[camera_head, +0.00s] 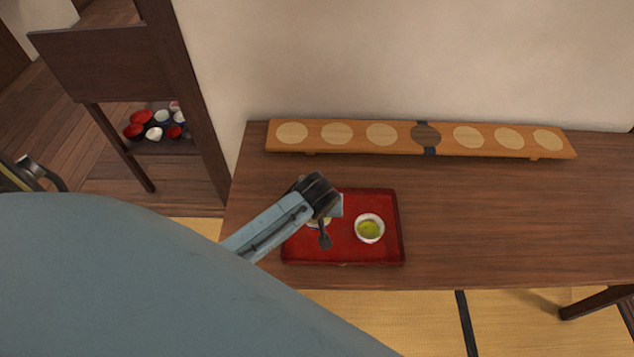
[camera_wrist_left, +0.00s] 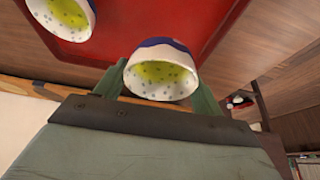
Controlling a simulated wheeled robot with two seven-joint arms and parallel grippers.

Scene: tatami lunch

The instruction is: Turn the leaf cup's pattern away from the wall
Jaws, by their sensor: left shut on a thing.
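My left gripper (camera_head: 328,222) reaches over the red tray (camera_head: 392,258) on the table. In the left wrist view its two green fingers stand either side of a small white cup (camera_wrist_left: 160,82), shut on it. This cup has a blue band outside and a dotted inside with yellow-green in it. In the head view the gripper mostly hides it. A second white cup (camera_head: 370,217) with green contents stands to its right on the tray, apart from the gripper; it also shows in the wrist view (camera_wrist_left: 66,22). I cannot make out a leaf pattern on either cup. My right gripper is not in view.
A long wooden board (camera_head: 503,151) with several pale discs and one dark disc lies along the wall (camera_head: 400,60) behind the tray. The table (camera_head: 500,220) is clear to the right. Red and white bowls (camera_head: 155,133) sit on a low shelf at left.

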